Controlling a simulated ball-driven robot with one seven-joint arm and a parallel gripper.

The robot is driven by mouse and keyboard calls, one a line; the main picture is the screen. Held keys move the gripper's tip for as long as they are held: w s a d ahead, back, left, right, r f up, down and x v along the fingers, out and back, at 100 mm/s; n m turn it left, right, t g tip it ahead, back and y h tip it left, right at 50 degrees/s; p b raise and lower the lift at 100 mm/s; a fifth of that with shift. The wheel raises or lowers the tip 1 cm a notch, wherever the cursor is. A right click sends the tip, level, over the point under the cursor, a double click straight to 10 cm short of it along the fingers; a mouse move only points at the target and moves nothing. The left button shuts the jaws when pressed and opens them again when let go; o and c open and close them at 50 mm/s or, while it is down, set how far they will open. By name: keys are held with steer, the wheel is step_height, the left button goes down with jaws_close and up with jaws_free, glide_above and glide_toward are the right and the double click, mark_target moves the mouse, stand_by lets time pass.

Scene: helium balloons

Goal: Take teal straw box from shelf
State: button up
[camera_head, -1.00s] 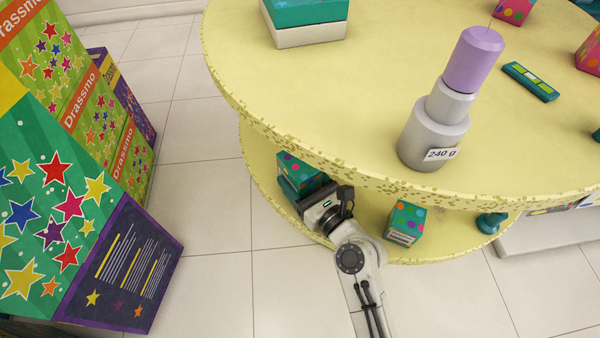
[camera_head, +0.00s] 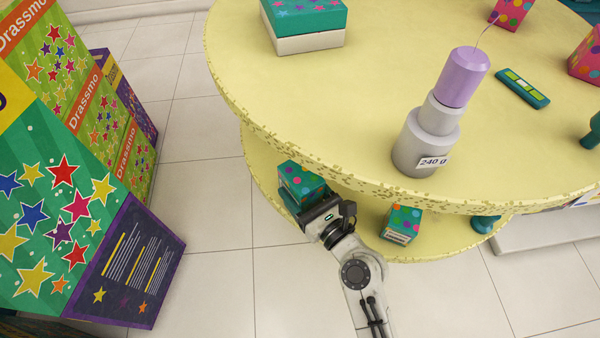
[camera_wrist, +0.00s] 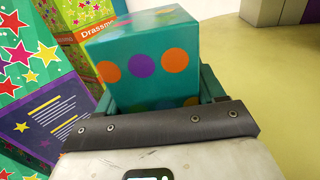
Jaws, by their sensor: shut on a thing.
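A teal box with coloured dots (camera_head: 301,183) is at the left edge of the lower shelf (camera_head: 262,160), under the round tabletop. My gripper (camera_head: 307,208) is shut on this box. In the wrist view the teal box (camera_wrist: 145,65) shows orange and purple dots and sits between the fingers, whose teal tips show at its sides. A second dotted teal box (camera_head: 402,224) stands apart on the lower shelf, to the right of my gripper. I cannot tell whether the held box still touches the shelf.
The round yellow tabletop (camera_head: 330,90) overhangs the lower shelf. On it are a weight stack (camera_head: 425,140) marked 240 g, a teal-lidded box (camera_head: 305,25) and a green level-like bar (camera_head: 523,88). Large starry Drassmo cartons (camera_head: 60,200) stand at left. Tiled floor between is clear.

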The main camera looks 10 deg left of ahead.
steer(key=s+d+b, duration=0.2)
steer(key=s+d, duration=0.1)
steer(key=s, duration=1)
steer(key=s+d+b, duration=0.2)
steer(key=s+d, duration=0.2)
steer(key=s, duration=0.8)
steer(key=shift+s+d, duration=0.2)
steer(key=shift+s, duration=0.15)
stand_by(0.6)
